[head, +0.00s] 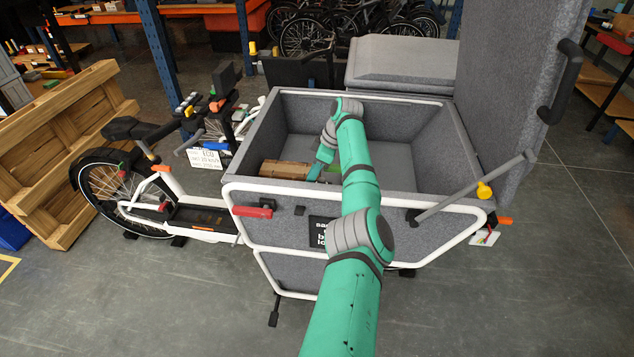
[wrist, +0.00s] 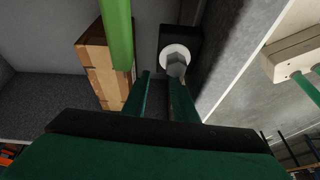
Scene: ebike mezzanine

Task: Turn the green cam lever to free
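In the wrist view, a bright green bar, which looks like the green cam lever (wrist: 116,35), hangs from the top edge in front of a brown block. A black mount (wrist: 168,33) with a white washer and grey bolt head (wrist: 177,62) is to its right. My gripper (wrist: 160,92) has its two dark green fingers apart, with nothing visible between them. The right finger points at the bolt; the left finger is below and right of the bar, seemingly apart from it. In the head view, my gripper (head: 318,166) is down inside the grey cargo box, partly hidden by my arm.
The cargo box (head: 425,202) has a white tubular rim and an open lid (head: 510,70) standing at the right. A brown block (head: 284,169) lies inside. A red handle (head: 252,211) and a grey bar (head: 470,188) are on the near side. A wooden pallet (head: 75,190) leans left.

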